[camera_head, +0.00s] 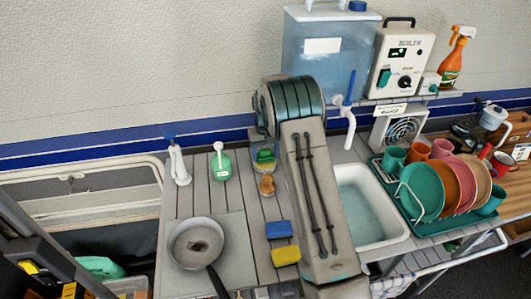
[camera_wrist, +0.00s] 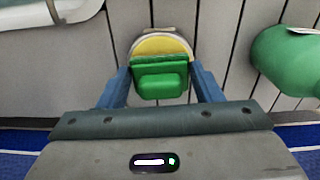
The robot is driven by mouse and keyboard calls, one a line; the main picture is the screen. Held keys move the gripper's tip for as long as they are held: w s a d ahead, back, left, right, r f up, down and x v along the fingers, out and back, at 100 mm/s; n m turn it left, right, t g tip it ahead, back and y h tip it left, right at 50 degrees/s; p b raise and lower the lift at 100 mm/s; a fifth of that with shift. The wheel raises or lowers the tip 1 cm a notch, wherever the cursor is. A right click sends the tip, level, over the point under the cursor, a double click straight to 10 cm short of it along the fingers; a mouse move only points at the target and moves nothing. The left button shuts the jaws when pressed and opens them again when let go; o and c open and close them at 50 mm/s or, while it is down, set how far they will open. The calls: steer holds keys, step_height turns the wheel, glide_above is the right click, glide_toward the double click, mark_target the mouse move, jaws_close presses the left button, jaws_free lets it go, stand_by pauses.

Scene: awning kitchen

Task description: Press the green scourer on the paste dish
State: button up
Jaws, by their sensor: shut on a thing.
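The green scourer (camera_wrist: 160,84) is between the two blue fingers of my gripper (camera_wrist: 160,72), which is shut on it. In the wrist view it overlaps the near part of the paste dish (camera_wrist: 162,35), a round pale dish with yellow paste. Whether the scourer touches the paste or hovers over it, I cannot tell. In the head view the green scourer (camera_head: 264,154) shows just left of my arm, with the yellow of the dish (camera_head: 264,166) by it. My fingers are mostly hidden there.
A green bottle (camera_head: 220,162) stands close to the left. A brown-topped brush (camera_head: 267,185), a blue sponge (camera_head: 279,230) and a yellow sponge (camera_head: 286,255) lie nearer. A pan (camera_head: 196,242) is at left. The sink (camera_head: 372,207) and dish rack (camera_head: 437,224) are right of my arm.

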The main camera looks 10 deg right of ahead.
mark_target(265, 151)
steer(key=shift+f+b, duration=0.5)
steer(key=shift+f, duration=0.1)
stand_by(1.6)
steer(key=shift+r, duration=0.15)
steer(key=shift+r+p, duration=1.8)
steer(key=shift+r, duration=1.6)
